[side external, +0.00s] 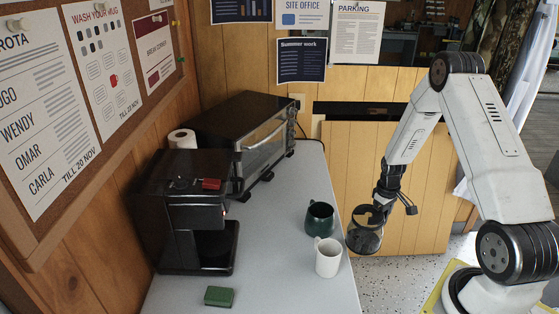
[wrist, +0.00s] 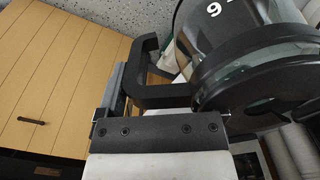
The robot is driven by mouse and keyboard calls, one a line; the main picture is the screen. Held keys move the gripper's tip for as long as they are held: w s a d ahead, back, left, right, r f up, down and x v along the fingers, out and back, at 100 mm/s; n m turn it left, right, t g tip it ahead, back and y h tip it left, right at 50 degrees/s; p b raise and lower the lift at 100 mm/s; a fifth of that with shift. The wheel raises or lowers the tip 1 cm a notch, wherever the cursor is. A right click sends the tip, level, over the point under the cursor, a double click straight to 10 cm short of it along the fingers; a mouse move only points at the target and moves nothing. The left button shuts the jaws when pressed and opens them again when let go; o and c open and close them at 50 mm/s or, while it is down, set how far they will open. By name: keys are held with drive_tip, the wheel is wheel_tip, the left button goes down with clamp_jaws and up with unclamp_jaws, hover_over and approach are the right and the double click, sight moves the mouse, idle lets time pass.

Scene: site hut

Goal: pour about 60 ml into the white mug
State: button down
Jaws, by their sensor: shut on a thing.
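The white mug (side external: 328,257) stands upright on the grey worktop near its right edge, in the side external view. My gripper (side external: 380,207) is shut on the black handle (wrist: 150,75) of a glass carafe (side external: 364,234). The carafe is held in the air just right of the white mug, apart from it, past the worktop's right edge. In the wrist view the carafe (wrist: 215,35) fills the upper right, with a dark band and a printed number. I cannot tell how much liquid it holds or its exact tilt. The mug's inside is hard to see.
A dark green mug (side external: 319,217) stands just behind the white mug. A black coffee maker (side external: 190,215) and a toaster oven (side external: 255,140) stand along the left wall. A green sponge (side external: 219,296) lies at the front. The middle of the worktop (side external: 270,230) is clear.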

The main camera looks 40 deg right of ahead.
drive_tip(key=shift+w+a+r+h, duration=0.15)
drive_tip(key=shift+a+r+h, duration=0.65)
drive_tip(key=shift+r+h, duration=0.25)
drive_tip(key=a+r+h, duration=0.3)
drive_tip(key=w+a+r+g+h, duration=0.1)
drive_tip(key=a+r+h, duration=0.2)
drive_tip(key=h, duration=0.1)
drive_tip(key=a+r+g+h, duration=0.1)
drive_tip(key=a+r+h, duration=0.2)
drive_tip(key=shift+w+a+r+h, duration=0.25)
drive_tip(key=shift+w+a+r, duration=0.05)
drive_tip(key=shift+w+a, duration=0.1)
drive_tip(key=a+h, duration=0.1)
drive_tip(key=a+r+h, duration=0.1)
drive_tip(key=a, duration=0.1)
drive_tip(key=a+r+h, duration=0.1)
drive_tip(key=shift+w+a+g+h, duration=0.25)
drive_tip(key=shift+w+g+h, duration=0.05)
drive_tip(key=shift+w+g, duration=0.1)
drive_tip(key=shift+a, duration=0.2)
